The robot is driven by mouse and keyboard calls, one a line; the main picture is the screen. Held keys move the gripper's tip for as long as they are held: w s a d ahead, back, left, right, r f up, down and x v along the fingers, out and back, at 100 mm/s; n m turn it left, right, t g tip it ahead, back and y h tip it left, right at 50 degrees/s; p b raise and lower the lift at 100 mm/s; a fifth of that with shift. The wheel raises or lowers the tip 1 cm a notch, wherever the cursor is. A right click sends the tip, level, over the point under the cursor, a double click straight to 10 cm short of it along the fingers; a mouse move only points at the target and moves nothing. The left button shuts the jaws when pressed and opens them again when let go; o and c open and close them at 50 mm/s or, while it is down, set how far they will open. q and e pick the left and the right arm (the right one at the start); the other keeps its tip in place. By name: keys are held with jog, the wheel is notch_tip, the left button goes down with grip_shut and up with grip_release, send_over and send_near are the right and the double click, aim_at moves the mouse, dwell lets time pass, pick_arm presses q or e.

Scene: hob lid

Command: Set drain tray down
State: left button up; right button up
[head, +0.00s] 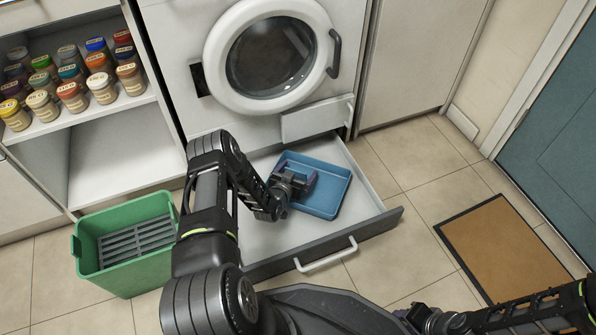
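The blue drain tray (330,197) is a shallow rectangle. It lies at a slight angle in the pulled-out drawer (258,238) below the washing machine, and whether it rests fully on the drawer floor is not clear. My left gripper (302,184) is over the tray's left side, with its purple-tipped fingers at or just above the tray. The wrist hides part of the tray's left edge, and I cannot tell whether the fingers are closed on it. My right gripper (418,318) is low at the bottom edge, away from the tray, its fingers unclear.
The washing machine (210,112) has a round closed door and a small flap (318,120) hanging open. A green bin (122,268) stands left of the drawer. Spice jars fill a shelf (50,128) at upper left. A brown doormat (505,252) lies right; floor between is clear.

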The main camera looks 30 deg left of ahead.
pick_arm(q)
jog(key=shift+r, duration=0.2)
jog(key=p+v, duration=0.6)
jog(key=v, duration=0.5)
jog(key=shift+s+r, duration=0.1)
jog(key=shift+s, duration=0.05)
jog(key=shift+s+d, duration=0.1)
jog(key=shift+s, duration=0.25)
dwell(0.9)
